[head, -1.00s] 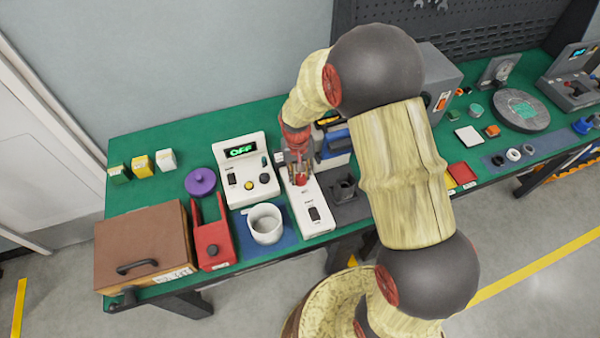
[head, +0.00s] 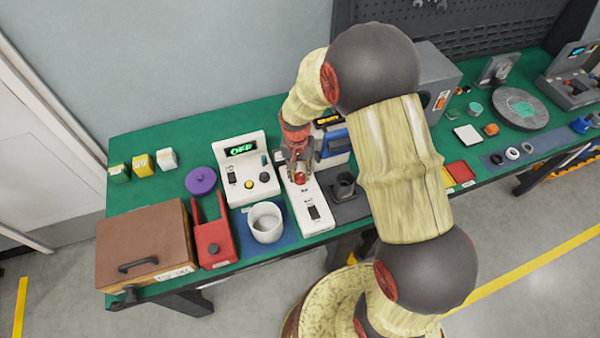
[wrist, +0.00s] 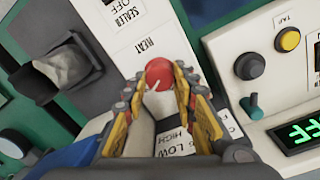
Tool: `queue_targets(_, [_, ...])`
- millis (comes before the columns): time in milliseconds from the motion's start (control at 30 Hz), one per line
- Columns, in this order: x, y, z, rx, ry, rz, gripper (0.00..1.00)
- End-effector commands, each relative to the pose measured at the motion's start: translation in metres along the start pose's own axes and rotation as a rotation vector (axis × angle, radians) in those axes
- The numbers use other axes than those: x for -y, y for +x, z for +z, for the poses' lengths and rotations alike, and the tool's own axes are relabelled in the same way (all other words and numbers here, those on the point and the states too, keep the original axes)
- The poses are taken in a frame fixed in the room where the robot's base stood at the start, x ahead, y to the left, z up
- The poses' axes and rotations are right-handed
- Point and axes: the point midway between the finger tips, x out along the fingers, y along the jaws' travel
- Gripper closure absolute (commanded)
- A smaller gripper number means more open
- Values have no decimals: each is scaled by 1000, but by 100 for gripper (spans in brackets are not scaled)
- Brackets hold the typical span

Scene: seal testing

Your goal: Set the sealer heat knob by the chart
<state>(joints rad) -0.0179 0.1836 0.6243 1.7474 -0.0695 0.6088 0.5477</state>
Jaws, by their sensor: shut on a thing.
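The sealer is a long white box that stands among the devices on the table, in the head view (head: 312,220) and in the wrist view (wrist: 120,50). It is marked HEAT and SEALER OFF. The red heat knob (wrist: 161,74) has a white pointer line. My gripper (wrist: 164,82) is shut on this knob, with a yellow-padded finger on either side. In the head view my gripper (head: 299,170) reaches down onto the knob from above. A label reading LOW and HIGH (wrist: 178,143) shows between the fingers, partly hidden. I cannot make out a chart.
A white device (head: 246,180) with a green OFF display stands left of the sealer. A white cup (head: 265,222) and red holder (head: 213,240) are near. A dark block (head: 347,205) stands close on the right. A brown box (head: 145,245) fills the table's left end.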

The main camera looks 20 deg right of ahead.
Motion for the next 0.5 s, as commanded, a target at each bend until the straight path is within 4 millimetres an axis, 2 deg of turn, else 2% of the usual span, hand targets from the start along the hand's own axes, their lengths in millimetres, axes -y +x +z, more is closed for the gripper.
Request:
queue_targets(33, [0, 1, 0, 1, 1, 0, 98])
queue_targets(67, [0, 1, 1, 1, 1, 0, 72])
queue_targets(367, [0, 0, 0, 0, 0, 0, 55])
queue_targets(500, [0, 0, 0, 0, 0, 0, 54])
